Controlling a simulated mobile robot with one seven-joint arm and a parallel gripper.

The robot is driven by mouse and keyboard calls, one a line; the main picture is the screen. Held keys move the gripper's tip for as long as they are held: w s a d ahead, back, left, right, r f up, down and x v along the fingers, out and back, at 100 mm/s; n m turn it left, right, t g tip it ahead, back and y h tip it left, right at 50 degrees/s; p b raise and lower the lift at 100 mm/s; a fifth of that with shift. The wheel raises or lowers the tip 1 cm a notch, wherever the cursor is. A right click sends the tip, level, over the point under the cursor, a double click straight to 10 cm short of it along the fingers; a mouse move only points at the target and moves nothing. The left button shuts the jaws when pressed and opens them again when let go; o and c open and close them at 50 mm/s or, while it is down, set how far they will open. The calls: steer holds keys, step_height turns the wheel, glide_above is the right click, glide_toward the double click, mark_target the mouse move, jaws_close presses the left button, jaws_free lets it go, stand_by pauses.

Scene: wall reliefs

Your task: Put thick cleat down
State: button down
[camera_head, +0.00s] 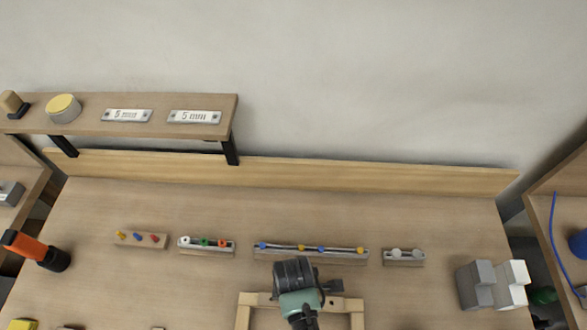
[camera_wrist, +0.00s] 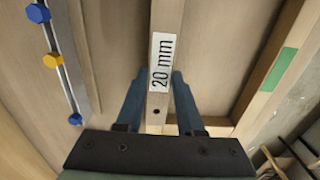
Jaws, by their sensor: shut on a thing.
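The thick cleat (camera_wrist: 167,25) is a pale wooden bar with a white "20 mm" label and a small dark hole below it. In the wrist view it runs from the top edge down between the two blue fingers of my gripper (camera_wrist: 157,82), which is shut on it. In the head view my gripper (camera_head: 318,287) is at the lower middle, over pale wooden bars. I cannot tell there which bar is the cleat, or whether the cleat touches anything below.
Behind my gripper stand a rail with blue and yellow knobs (camera_head: 311,252) and a small block with grey discs (camera_head: 404,256). Grey and white blocks (camera_head: 492,284) stand right; an orange-handled tool (camera_head: 35,250) lies left. A raised shelf (camera_head: 85,120) is at the back left. A green-marked wooden bar (camera_wrist: 262,85) runs beside the cleat.

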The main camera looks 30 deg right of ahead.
steer(key=c, duration=0.5)
jaws_free()
steer(key=shift+f, duration=0.15)
